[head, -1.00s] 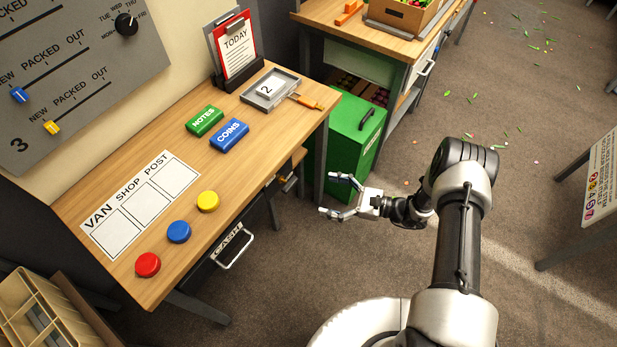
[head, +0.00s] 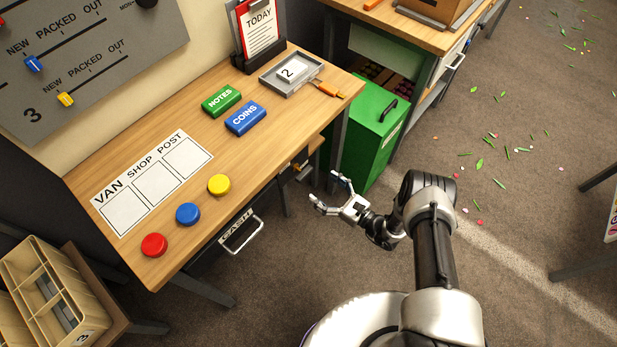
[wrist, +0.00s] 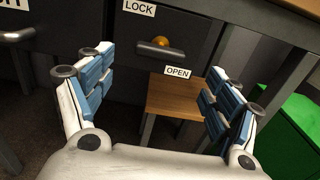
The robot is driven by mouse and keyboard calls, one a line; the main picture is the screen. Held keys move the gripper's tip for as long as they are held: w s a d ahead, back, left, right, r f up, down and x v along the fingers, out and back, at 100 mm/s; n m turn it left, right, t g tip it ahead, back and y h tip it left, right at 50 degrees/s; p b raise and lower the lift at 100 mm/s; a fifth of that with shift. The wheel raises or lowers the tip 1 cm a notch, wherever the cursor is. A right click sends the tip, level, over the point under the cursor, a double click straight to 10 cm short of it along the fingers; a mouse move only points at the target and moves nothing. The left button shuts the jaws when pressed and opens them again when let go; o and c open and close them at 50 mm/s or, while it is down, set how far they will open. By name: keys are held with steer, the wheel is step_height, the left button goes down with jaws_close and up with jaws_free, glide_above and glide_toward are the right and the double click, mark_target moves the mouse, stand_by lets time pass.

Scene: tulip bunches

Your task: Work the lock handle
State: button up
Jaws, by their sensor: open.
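The lock handle (wrist: 158,50) is a short dark grey bar in the wrist view, lying roughly level on a dark front panel. A brass-coloured round part (wrist: 162,42) shows just behind it. A LOCK label (wrist: 139,7) is above it and an OPEN label (wrist: 177,72) is below and to its right. My gripper (wrist: 158,65) is open and empty, its blue-padded fingers spread on either side of the handle in the picture, apart from it. In the head view my gripper (head: 327,190) is off the desk's right front, near the lock area under the desktop (head: 330,110).
The green cabinet (head: 365,145) stands close to the right of my gripper. The CASH drawer pull (head: 240,236) is to the left under the desk. A small wooden surface (wrist: 185,100) lies below the handle. The carpet on the right is open, with scattered green bits.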

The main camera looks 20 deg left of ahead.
mark_target(307, 176)
steer(key=b+x, duration=0.1)
steer(key=x, duration=0.6)
steer(key=shift+a, duration=0.1)
steer(key=shift+c, duration=0.3)
steer(key=c, duration=1)
